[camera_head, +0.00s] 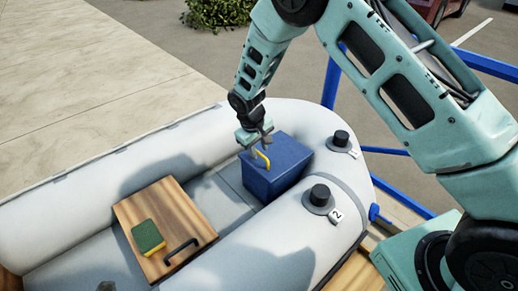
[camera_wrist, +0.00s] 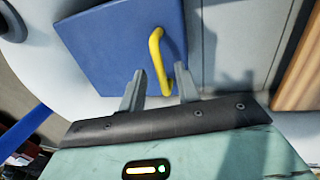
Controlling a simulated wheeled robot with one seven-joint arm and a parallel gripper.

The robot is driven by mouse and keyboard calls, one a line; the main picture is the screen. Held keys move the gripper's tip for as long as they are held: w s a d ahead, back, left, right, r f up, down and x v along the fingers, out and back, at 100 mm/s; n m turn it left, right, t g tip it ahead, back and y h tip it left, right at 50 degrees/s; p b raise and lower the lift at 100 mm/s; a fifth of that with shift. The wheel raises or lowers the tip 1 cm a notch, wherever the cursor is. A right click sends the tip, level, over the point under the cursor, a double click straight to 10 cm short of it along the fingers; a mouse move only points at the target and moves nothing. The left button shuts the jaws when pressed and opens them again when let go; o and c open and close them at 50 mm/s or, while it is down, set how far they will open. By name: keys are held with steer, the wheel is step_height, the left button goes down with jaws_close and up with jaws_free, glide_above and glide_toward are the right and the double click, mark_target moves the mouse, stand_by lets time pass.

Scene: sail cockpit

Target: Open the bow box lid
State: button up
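The bow box (camera_head: 285,172) is a blue box at the bow end inside the grey inflatable boat, and its lid looks closed. A yellow handle (camera_head: 263,158) is on it. In the wrist view the blue lid (camera_wrist: 105,45) fills the upper left, with the yellow handle (camera_wrist: 157,58) curving down from it. My gripper (camera_wrist: 160,75) is open at the handle, with one finger on each side of the handle's lower end in the picture. A gap shows on both sides, and I cannot tell the depth between them. In the head view my gripper (camera_head: 256,143) is above the box's left part.
A wooden seat (camera_head: 160,215) with a green and yellow sponge (camera_head: 148,237) and a dark handle (camera_head: 183,250) lies across the boat. Black knobs (camera_head: 341,139) and (camera_head: 320,195) stand on the right tube. Blue rails (camera_head: 385,151) run beyond the boat.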

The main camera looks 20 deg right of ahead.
steer(key=shift+f, duration=0.4)
steer(key=shift+c, duration=0.2)
jaws_close()
